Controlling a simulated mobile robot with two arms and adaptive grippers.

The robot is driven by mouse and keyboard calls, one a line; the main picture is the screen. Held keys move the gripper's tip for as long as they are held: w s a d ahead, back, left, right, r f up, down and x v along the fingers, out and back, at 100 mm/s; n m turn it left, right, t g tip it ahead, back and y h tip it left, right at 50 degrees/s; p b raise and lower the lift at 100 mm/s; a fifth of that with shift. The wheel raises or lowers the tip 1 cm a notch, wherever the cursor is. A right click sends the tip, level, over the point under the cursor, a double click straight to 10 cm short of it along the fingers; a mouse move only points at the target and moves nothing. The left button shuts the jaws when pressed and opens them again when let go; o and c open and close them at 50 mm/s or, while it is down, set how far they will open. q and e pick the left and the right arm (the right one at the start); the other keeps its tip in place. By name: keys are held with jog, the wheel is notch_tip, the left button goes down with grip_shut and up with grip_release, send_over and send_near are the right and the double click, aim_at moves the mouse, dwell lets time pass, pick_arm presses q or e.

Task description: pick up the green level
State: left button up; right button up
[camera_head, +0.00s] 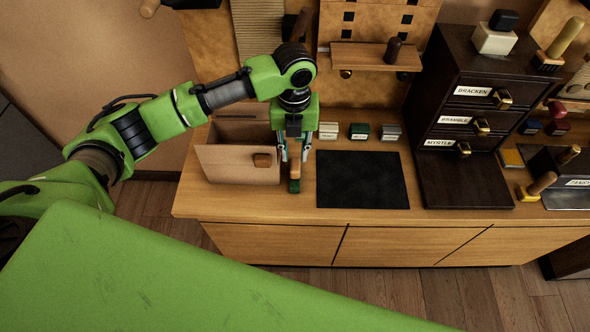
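A narrow brown bar with a green end (294,186), which looks like the green level, is on the wooden bench near its front edge. Its far part is hidden under my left gripper. My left gripper (294,158) points down over it, with its fingers apart on either side of the bar. The fingers look open, and I see no clear contact with the bar. My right gripper is not in view.
An open tan box (235,165) stands close left of my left gripper. A black mat (362,180) lies to the right, with small labelled blocks, including a green one (359,131), behind it. A dark drawer cabinet (465,110) stands further right.

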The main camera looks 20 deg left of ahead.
aim_at(295, 164)
pick_arm(q)
notch_tip(295, 164, down, 6)
jog(key=shift+r+p, duration=0.1)
jog(key=shift+p, duration=0.85)
grip_shut()
